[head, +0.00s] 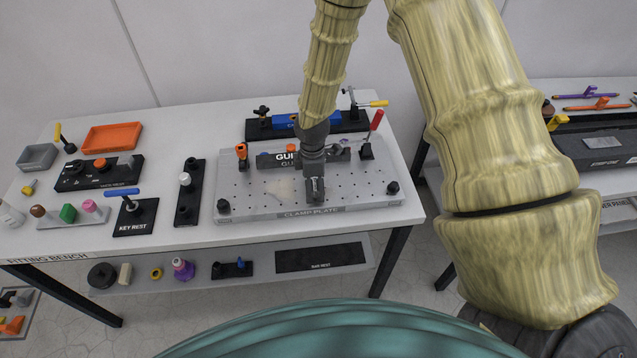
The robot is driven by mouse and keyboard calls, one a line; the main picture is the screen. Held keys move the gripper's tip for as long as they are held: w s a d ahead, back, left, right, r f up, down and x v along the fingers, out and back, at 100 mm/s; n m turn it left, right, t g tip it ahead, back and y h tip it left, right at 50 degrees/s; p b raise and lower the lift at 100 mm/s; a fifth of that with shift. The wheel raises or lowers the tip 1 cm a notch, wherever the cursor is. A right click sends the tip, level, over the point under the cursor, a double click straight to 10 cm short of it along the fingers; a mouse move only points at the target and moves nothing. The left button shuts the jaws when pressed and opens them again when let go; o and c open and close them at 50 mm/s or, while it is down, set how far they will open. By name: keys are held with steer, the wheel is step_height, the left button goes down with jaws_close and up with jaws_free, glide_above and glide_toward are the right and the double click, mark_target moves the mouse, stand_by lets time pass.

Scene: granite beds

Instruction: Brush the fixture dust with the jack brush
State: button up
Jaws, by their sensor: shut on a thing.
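The grey clamp plate (350,205), with rows of holes, lies on the right part of the fitting bench. A pale beige patch of dust (283,187) shows on it, left of my gripper. My gripper (316,187) points down over the middle of the plate, just right of the dust. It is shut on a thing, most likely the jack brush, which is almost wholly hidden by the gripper. I cannot tell whether the brush touches the plate.
A dark guide block (277,160), an orange-topped clamp (242,155) and a red-handled clamp (374,123) stand at the plate's back. The key rest (136,222) and a black rack (189,205) are to the left.

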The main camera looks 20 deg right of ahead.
mark_target(295, 192)
steer(key=shift+w+a+r, duration=0.1)
steer(key=shift+w+a, duration=0.15)
steer(key=shift+a, duration=0.6)
steer(key=shift+w+a+f, duration=0.1)
steer(key=shift+w+a, duration=0.15)
steer(key=shift+a, duration=0.65)
steer(key=shift+w+a+r, duration=0.1)
steer(key=shift+w+a, duration=0.15)
steer(key=shift+a, duration=0.6)
steer(key=shift+r+p, duration=0.2)
steer(key=shift+p, duration=0.1)
steer(key=shift+r+p, duration=0.5)
steer(key=shift+r, duration=0.25)
